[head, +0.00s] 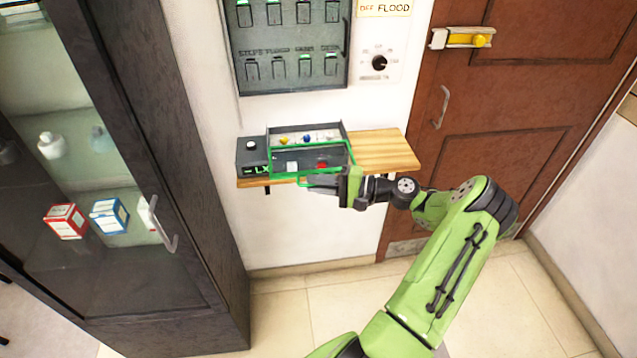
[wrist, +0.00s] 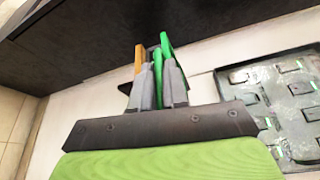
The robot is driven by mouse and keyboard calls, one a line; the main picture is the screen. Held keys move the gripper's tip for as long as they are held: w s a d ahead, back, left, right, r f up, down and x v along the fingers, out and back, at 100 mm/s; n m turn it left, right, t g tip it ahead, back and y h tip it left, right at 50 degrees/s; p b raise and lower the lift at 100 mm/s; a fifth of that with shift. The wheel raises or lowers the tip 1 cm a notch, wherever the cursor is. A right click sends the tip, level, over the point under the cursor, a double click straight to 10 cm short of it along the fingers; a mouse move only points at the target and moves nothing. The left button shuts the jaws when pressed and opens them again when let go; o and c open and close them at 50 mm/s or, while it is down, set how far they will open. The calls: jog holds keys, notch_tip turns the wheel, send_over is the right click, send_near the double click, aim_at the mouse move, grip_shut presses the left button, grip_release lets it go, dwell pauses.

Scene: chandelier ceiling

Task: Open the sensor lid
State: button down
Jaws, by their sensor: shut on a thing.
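The sensor box (head: 252,157) is dark grey, with a white knob and green "LX" lettering at its left end, and sits on a small wooden wall shelf. The sensor lid (head: 349,152) is a green-edged, see-through panel over the front part of the box, with a white block and a red piece showing through. It looks low over the box; any small gap is not clear. My gripper (head: 318,183) is at the lid's front edge, shut on its green handle. In the wrist view the green handle (wrist: 158,68) stands between my two grey fingers (wrist: 160,88).
The wooden shelf (head: 385,150) is bare to the right of the box. A grey switch panel (head: 290,45) and a black dial (head: 379,63) are on the wall above. A dark glass cabinet (head: 150,150) stands close on the left, a brown door (head: 500,110) on the right.

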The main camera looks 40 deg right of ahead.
jog(key=c, duration=1.2)
grip_release()
jog(key=shift+s, duration=0.15)
jog(key=p+v, duration=0.1)
jog(key=v, duration=1.4)
jog(key=shift+s+d, duration=0.15)
jog(key=shift+s, duration=0.2)
